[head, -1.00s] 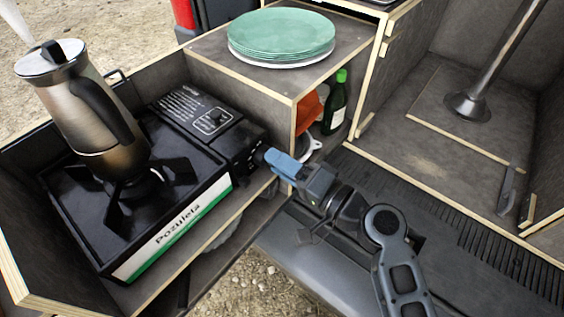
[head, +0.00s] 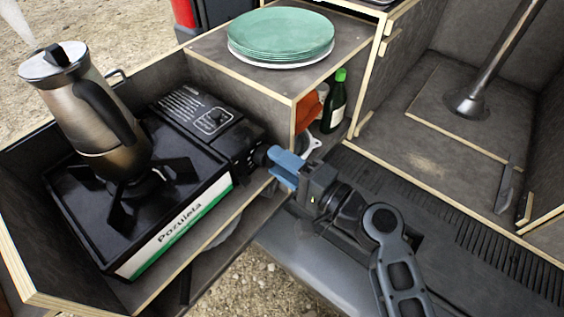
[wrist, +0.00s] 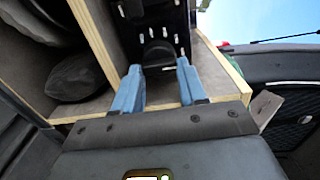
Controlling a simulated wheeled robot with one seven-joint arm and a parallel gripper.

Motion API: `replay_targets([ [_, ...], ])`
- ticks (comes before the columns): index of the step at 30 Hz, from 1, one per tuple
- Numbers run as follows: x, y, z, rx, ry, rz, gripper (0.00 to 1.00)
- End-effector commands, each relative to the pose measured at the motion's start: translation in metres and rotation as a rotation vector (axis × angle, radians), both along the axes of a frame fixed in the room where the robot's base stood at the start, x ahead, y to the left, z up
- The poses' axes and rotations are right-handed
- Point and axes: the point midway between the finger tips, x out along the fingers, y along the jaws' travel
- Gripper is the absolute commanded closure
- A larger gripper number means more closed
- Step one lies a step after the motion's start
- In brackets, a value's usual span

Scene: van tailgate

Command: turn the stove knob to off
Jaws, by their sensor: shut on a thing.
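The black camping stove (head: 185,226) sits in a wooden pull-out tray at the left, its control panel at the far right end. Its dark knob (head: 261,154) is on the right end face. My gripper (head: 268,157) reaches it from the right with blue fingers. In the wrist view, the knob (wrist: 157,50) sits between the fingertips of my gripper (wrist: 158,70), one finger on each side. The gripper is shut on the knob. The fingers partly hide the knob in the head view, and its setting cannot be read.
A steel coffee pot (head: 88,105) stands on the burner, with steam at its spout. Green plates (head: 282,33) lie stacked on the wooden box beside the stove. A green bottle (head: 335,102) stands in the box's opening. The tray's wooden edge (head: 215,240) runs close to my gripper.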

Motion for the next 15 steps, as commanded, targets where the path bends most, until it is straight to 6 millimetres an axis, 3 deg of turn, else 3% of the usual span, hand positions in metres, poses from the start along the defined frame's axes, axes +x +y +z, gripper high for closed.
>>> replay_targets([
  [2,0.0006,-0.0017,-0.0011,0.000,0.002,-0.004,0.89],
  [3,0.0006,-0.0017,-0.0011,0.000,0.002,-0.004,0.58],
  [11,0.0002,-0.0008,-0.0006,-0.001,0.001,-0.002,0.33],
  [15,0.0001,-0.0005,-0.0004,-0.001,0.001,-0.001,0.33],
])
